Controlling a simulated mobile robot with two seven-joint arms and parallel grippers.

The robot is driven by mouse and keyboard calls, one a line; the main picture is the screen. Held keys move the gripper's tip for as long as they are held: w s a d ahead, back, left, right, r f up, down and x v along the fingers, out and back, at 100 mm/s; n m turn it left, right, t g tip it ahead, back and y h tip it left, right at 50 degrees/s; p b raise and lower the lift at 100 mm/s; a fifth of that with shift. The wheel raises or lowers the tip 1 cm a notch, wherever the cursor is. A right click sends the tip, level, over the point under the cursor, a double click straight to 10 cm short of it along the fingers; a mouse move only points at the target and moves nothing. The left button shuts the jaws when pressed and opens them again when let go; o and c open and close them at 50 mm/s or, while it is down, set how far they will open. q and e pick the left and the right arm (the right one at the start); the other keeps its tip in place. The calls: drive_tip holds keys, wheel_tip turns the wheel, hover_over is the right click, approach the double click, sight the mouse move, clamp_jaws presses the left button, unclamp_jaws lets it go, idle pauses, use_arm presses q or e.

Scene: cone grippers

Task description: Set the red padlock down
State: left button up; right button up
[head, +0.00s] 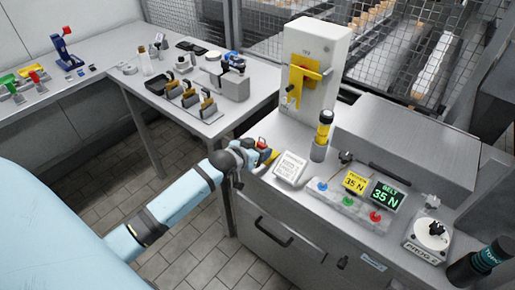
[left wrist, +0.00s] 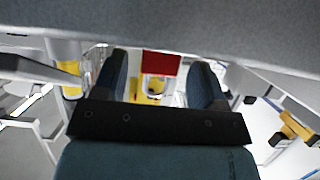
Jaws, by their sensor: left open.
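The red padlock (head: 262,142) is at the left edge of the grey cabinet top in the head view, small and partly hidden by my gripper. My left gripper (head: 260,153) is right at it, low over that edge. In the left wrist view the padlock shows as a red block (left wrist: 162,64) between the two fingers of the open gripper (left wrist: 158,72), with a gap on each side. Whether it rests fully on the surface I cannot tell. My right gripper is not in view.
A button panel with displays (head: 355,200) is further right. A side table (head: 207,126) holds several tools.

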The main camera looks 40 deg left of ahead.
use_arm(q)
drive_tip(key=shift+r, duration=0.1)
drive_tip(key=shift+s+r, duration=0.15)
drive_tip(key=shift+s, duration=0.05)
drive_tip(key=d+p+v, duration=0.1)
drive_tip(key=v, duration=1)
drive_tip(key=s+d+f+m+g+h, duration=0.1)
drive_tip(key=s+d+f+g+h, duration=0.1)
drive_tip(key=s+d+f, duration=1.2)
drive_tip(key=s+d+g, duration=0.1)
drive_tip(key=d, duration=0.2)
drive_tip(key=shift+s+d, duration=0.3)
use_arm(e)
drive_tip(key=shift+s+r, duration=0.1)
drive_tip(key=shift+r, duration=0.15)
use_arm(q)
wheel_tip(320, 180, up, 13)
drive_tip(key=a+m+p, duration=0.1)
drive_tip(key=p, duration=1.4)
drive_tip(key=shift+s+r+p, duration=0.2)
drive_tip(key=shift+s+p, duration=0.15)
drive_tip(key=shift+p, duration=0.05)
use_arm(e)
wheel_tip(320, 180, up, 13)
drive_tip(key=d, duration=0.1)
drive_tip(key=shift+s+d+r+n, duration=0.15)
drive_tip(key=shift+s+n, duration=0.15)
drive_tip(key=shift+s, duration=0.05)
